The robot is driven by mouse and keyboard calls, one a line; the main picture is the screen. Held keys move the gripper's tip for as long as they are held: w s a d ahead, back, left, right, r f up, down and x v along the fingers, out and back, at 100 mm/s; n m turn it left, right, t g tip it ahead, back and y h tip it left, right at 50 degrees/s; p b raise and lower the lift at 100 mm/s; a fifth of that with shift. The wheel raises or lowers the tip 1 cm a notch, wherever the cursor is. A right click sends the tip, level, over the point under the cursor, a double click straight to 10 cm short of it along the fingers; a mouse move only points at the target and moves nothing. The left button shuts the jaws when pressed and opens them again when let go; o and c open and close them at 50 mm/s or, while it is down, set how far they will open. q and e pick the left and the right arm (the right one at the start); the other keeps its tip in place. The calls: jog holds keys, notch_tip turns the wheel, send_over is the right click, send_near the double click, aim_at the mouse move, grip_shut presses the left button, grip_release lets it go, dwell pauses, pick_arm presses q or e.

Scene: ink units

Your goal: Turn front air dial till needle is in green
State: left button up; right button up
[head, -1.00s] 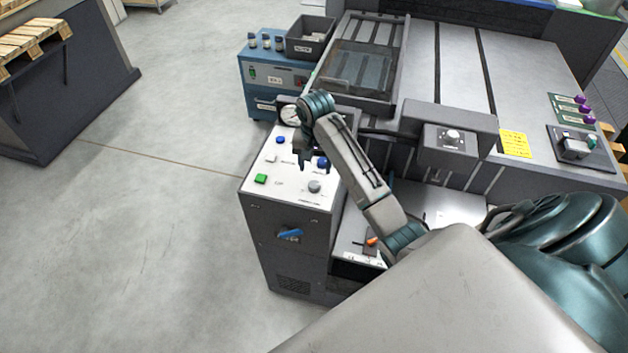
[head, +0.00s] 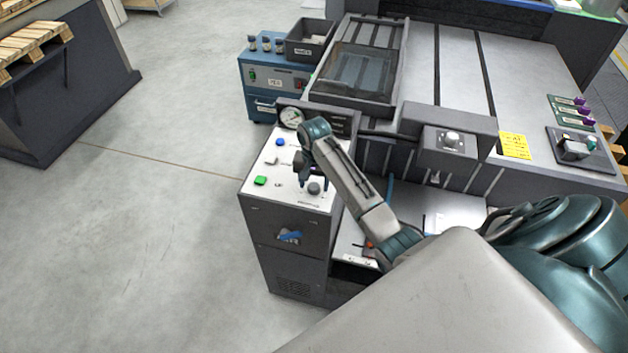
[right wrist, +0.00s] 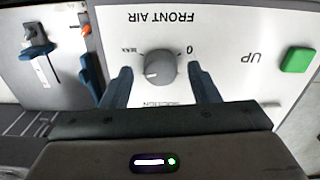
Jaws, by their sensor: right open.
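The front air dial (right wrist: 161,68) is a round grey knob on a white panel, beside the printed words FRONT AIR. It also shows in the head view (head: 314,188). My right gripper (right wrist: 160,78) is open, with one blue finger on each side of the knob and a visible gap on both sides. In the head view, my right gripper (head: 307,182) is low over the panel at the dial. The round gauge (head: 291,117) stands at the panel's back edge; its needle and any green zone are too small to read. My left gripper is out of view.
A green button (right wrist: 297,60) sits beside the dial. A blue button (head: 280,142) is farther back on the panel (head: 254,187). A grey box with a knob (head: 451,138) stands to the right. Open floor lies to the left.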

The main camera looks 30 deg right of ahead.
jog(key=shift+w+f, duration=0.1)
jog(key=shift+f, duration=0.2)
jog(key=c, duration=1)
jog(key=shift+n, duration=2.2)
jog(key=o, duration=1)
